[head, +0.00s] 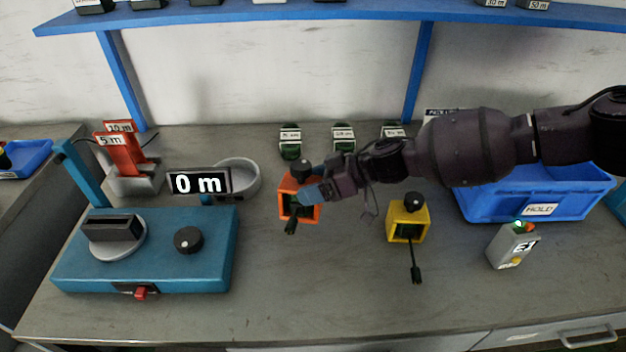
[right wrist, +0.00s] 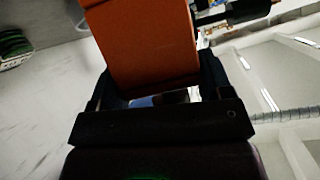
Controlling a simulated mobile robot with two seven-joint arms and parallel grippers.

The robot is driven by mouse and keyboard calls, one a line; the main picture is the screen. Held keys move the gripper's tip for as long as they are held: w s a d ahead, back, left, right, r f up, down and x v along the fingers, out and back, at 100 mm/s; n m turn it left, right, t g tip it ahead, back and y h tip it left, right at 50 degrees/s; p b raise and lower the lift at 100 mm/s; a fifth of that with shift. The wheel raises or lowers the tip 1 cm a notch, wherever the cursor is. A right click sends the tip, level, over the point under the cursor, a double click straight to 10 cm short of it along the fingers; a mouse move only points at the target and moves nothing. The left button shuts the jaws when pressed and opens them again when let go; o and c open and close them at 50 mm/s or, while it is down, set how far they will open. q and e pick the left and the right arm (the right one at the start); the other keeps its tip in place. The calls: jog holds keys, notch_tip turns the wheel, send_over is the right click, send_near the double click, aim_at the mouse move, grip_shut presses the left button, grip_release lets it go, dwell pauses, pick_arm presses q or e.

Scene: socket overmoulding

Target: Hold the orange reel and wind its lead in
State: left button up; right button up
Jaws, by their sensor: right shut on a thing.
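The orange reel (head: 284,186) stands on the bench in the middle, with a black knob on top. In the right wrist view the orange body of the reel (right wrist: 145,40) sits between the dark fingers of the gripper (right wrist: 150,90). Part of the reel is hidden behind the gripper in the head view. My left gripper is not in view.
A yellow reel (head: 394,229) with its lead out stands to the right. A teal machine (head: 75,265) with a "0 m" display (head: 199,182) is at left. A blue HOLD bin (head: 590,190) and a grey E-labelled box (head: 508,250) are at right. Small green items (head: 290,146) stand behind.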

aim_at(313, 213)
jog(key=shift+f+b, duration=0.3)
jog(key=shift+f, duration=1.25)
jog(key=shift+f+b, duration=0.65)
jog(key=shift+f, duration=1.9)
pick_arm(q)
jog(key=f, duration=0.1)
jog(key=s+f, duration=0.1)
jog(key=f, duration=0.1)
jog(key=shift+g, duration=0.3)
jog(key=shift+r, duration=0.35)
pick_arm(e)
jog(key=shift+f, duration=0.25)
